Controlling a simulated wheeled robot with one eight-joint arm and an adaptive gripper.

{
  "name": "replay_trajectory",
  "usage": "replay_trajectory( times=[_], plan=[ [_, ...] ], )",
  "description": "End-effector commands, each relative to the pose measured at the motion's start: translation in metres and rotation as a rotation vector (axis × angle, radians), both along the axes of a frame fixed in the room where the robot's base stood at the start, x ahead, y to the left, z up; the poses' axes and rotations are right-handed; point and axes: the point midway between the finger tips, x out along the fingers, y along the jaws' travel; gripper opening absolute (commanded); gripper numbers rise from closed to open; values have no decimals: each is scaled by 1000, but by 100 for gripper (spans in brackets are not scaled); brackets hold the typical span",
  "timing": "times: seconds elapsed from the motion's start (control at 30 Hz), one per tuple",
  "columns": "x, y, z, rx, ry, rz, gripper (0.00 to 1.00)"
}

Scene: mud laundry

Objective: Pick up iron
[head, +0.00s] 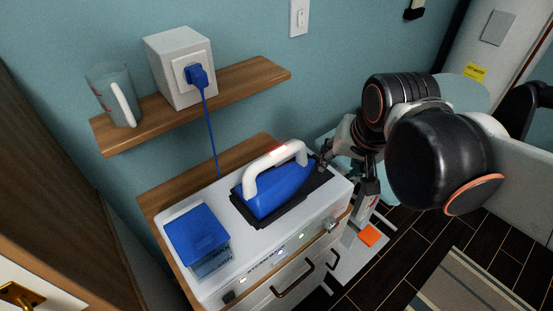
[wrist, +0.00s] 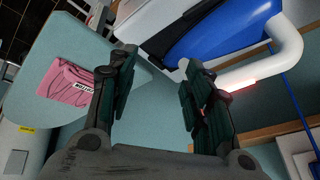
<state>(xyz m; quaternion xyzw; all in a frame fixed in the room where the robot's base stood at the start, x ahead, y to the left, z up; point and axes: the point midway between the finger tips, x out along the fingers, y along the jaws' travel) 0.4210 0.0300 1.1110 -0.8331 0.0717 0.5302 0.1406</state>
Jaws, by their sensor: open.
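The iron (head: 272,196) has a blue body and a white loop handle with a small red glowing part. It rests on a dark plate on top of a white steam station. In the wrist view the iron (wrist: 225,30) shows at the upper right, with its handle arching out to the right. My gripper (head: 345,178) is open and empty at the right end of the iron, close to its tip. In the wrist view my gripper (wrist: 157,60) has its two fingers apart, with the blue body beyond the right finger. Contact with the iron cannot be told.
A blue water tank (head: 196,236) sits on the station's left. A pink folded cloth (wrist: 68,84) lies on a pale blue board (wrist: 60,50).

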Motion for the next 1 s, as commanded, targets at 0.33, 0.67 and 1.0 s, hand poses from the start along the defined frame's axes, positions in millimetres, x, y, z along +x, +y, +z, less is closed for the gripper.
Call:
replay_trajectory(
  times=[0.33,0.67,1.0],
  plan=[
    [64,42,78,119,204,-309,46],
    [102,81,99,149,355,-586,46],
    [74,113,84,114,438,-657,46]
  ],
)
